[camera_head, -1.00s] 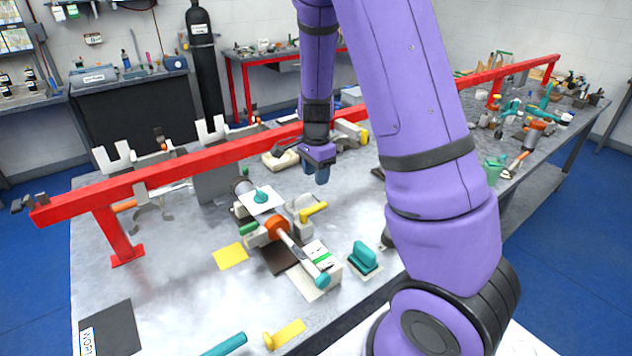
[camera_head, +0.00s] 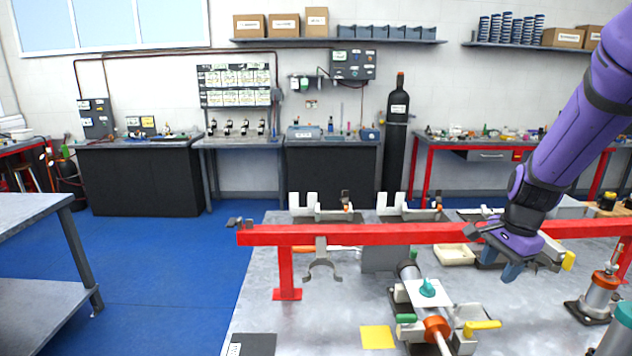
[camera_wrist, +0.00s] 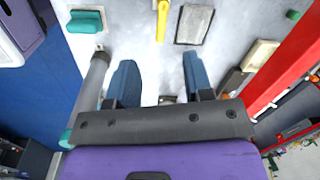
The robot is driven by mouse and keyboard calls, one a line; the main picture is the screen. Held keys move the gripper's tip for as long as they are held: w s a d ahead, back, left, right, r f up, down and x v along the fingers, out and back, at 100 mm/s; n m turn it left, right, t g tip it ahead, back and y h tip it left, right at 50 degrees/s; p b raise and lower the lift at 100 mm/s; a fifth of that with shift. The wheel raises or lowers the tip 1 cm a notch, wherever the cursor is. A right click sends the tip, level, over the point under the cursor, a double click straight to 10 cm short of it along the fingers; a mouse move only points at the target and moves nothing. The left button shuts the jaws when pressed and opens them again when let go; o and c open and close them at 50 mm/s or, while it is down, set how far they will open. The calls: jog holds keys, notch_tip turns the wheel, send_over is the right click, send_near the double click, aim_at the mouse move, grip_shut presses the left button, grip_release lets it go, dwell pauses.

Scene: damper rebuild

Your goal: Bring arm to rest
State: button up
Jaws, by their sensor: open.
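My gripper (camera_head: 513,268) hangs over the right part of the metal workbench (camera_head: 330,318), in front of the red rail (camera_head: 375,234). Its blue fingers point down. In the wrist view my gripper (camera_wrist: 155,80) shows two blue fingers well apart, with nothing held between them. My purple arm comes in from the upper right of the head view.
A clamp fixture with an orange collar (camera_head: 436,328) and a yellow handle (camera_head: 482,326) stands left of my gripper. An orange-and-metal damper part (camera_head: 602,292) stands at the right. Blue floor (camera_head: 180,270) is clear at left.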

jog(key=s+a+r+n+t, duration=0.2)
jog(key=s+a+r+n, duration=0.2)
jog(key=s+r+n, duration=0.3)
jog(key=s+a+r+n+t+h, duration=0.1)
jog(key=s+a+r+n+t, duration=0.1)
jog(key=s+a+r+n, duration=0.2)
jog(key=s+r+n, duration=0.3)
jog(key=s+r, duration=0.4)
jog(key=s, duration=0.4)
jog(key=shift+s+r+n, duration=0.2)
jog(key=shift+n, duration=0.1)
